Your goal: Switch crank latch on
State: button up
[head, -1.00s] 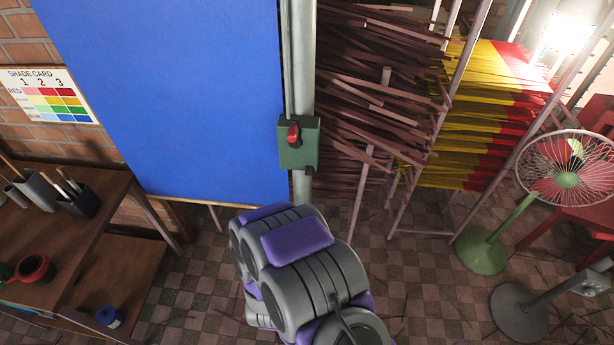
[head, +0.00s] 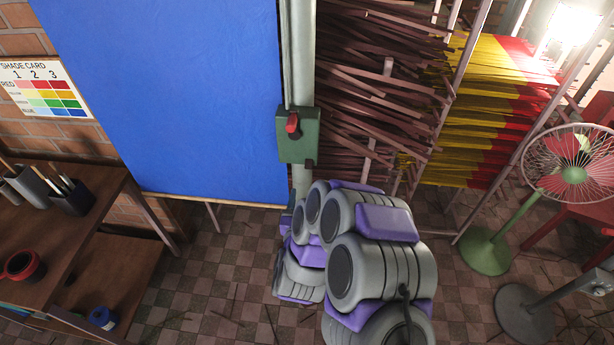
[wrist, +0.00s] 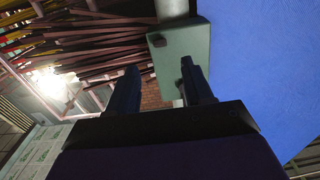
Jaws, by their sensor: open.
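A green switch box (head: 300,140) with a red crank latch (head: 292,124) is fixed to a grey upright pole. The red latch handle points up, tilted slightly, on the front of the box. In the wrist view the green box (wrist: 180,58) is ahead of my gripper (wrist: 159,68), just beyond the fingertips. The two dark fingers are apart with nothing between them, and the right finger overlaps the box. I cannot tell whether it touches. In the head view my arm stands below and right of the box, and my gripper is hidden.
A large blue board (head: 170,90) fills the area left of the pole. Racks of incense sticks (head: 375,85) stand to the right, with a green pedestal fan (head: 487,252) beyond. A wooden shelf (head: 95,215) holding pots is at left. Checkered floor lies open between.

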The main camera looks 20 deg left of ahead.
aim_at(309, 164)
jog(key=b+x, duration=0.1)
jog(key=x, duration=0.9)
jog(key=shift+f, duration=0.1)
jog(key=shift+c, duration=0.5)
grip_shut()
